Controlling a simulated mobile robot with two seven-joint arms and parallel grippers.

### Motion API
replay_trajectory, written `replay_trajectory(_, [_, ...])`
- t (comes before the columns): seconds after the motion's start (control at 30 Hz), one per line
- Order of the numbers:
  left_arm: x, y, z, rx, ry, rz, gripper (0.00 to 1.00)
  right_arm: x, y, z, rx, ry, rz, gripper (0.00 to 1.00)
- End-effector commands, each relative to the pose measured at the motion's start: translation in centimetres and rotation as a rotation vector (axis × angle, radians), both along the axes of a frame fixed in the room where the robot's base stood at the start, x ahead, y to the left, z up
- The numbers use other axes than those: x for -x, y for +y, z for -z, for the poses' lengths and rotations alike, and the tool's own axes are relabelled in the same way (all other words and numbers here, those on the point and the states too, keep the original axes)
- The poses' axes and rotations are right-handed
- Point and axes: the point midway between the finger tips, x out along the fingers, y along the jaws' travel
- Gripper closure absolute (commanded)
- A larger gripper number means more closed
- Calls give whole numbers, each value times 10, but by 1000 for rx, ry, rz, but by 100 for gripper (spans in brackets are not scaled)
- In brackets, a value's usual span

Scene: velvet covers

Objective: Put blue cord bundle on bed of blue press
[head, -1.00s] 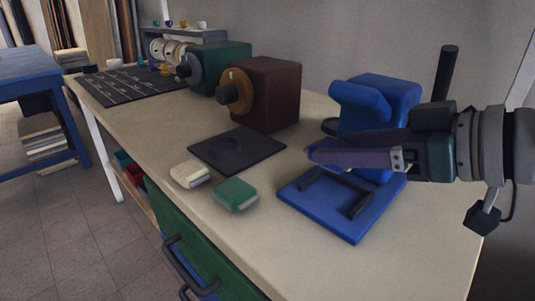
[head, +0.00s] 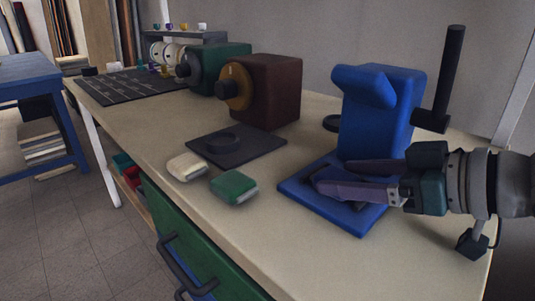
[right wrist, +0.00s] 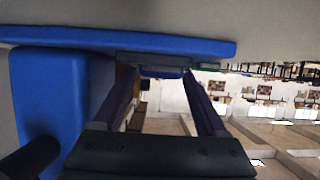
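The blue press (head: 378,115) stands at the right of the table. Its flat blue bed (head: 365,226) extends toward me and carries dark bars, partly covered by my gripper. My right gripper (head: 318,178) is low over the bed, its two purple-grey fingers apart. The right wrist view shows the fingers (right wrist: 158,78) spread, with the press bed (right wrist: 215,47) across the top. A small blue piece (right wrist: 165,73) shows between the fingertips by the dark bars. It may be the blue cord bundle; I cannot tell for sure. My left gripper is out of view.
A cream bundle (head: 187,167) and a green bundle (head: 233,187) lie left of the bed. Behind them are a dark plate (head: 262,149) and a maroon machine (head: 275,92). A dark upright lever (head: 449,70) rises right of the press. The table's front right is clear.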

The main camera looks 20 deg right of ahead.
Motion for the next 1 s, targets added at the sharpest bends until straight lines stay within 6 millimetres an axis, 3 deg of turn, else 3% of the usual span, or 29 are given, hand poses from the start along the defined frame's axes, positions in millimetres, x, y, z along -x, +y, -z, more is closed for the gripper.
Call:
replay_trajectory(0.17, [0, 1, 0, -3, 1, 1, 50, 0, 0, 0, 0, 0, 0, 6])
replay_trajectory(0.53, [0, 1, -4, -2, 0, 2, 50, 5, -2, -3, 0, 1, 0, 6])
replay_trajectory(1.0, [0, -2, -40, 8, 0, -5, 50, 62, -25, -30, 0, 5, 1, 6])
